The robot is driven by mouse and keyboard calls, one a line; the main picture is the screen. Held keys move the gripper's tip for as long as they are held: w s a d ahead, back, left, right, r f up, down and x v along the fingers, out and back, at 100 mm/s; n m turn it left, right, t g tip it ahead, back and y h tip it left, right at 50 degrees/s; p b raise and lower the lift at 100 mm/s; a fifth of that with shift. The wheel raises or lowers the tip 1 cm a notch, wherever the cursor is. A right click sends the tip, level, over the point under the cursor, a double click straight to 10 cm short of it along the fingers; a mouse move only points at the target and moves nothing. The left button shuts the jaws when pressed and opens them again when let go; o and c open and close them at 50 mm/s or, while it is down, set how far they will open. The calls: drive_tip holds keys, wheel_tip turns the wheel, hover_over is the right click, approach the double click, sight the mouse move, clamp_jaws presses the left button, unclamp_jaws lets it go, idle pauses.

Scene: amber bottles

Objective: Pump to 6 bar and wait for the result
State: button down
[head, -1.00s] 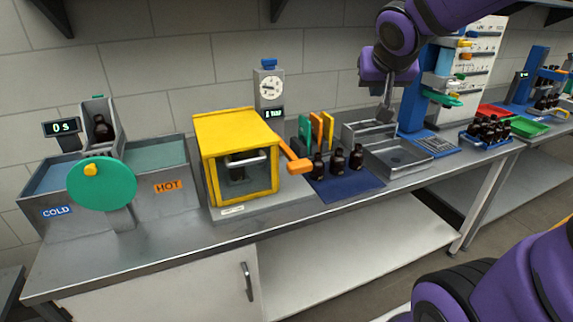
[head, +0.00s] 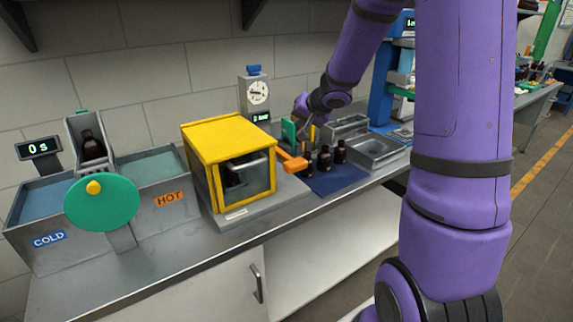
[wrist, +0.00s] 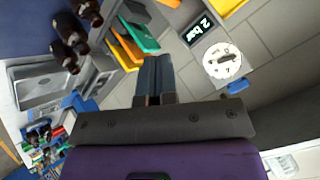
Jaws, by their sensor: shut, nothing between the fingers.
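The yellow chamber (head: 228,136) with a clear front window stands mid-bench, a dark bottle partly visible inside. An orange lever (head: 291,161) sticks out at its right side. Behind it a grey gauge post carries a round white dial (head: 257,92), a blue cap (head: 254,70) and a small display. In the wrist view the dial (wrist: 222,62) is near, and the display (wrist: 201,29) reads 2 bar. My gripper (wrist: 153,62) is shut and empty, near the coloured plates. In the head view its tips (head: 304,140) are small and partly hidden beside the green plate (head: 289,130).
Dark bottles (head: 325,158) stand on a blue mat (head: 335,180) right of the chamber. Grey trays (head: 374,150) lie beyond. At left are the cold and hot baths, a green wheel (head: 101,203), a bottle in a holder and a 0 s display (head: 40,148).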

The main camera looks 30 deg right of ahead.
sight(297, 161)
drive_tip(key=shift+w+a+f, duration=0.15)
drive_tip(key=shift+a+f, duration=0.15)
drive_tip(key=shift+f, duration=0.25)
drive_tip(key=shift+f, duration=0.1)
drive_tip(key=shift+f, duration=4.3)
drive_tip(key=shift+f, duration=0.15)
drive_tip(key=shift+f, duration=0.25)
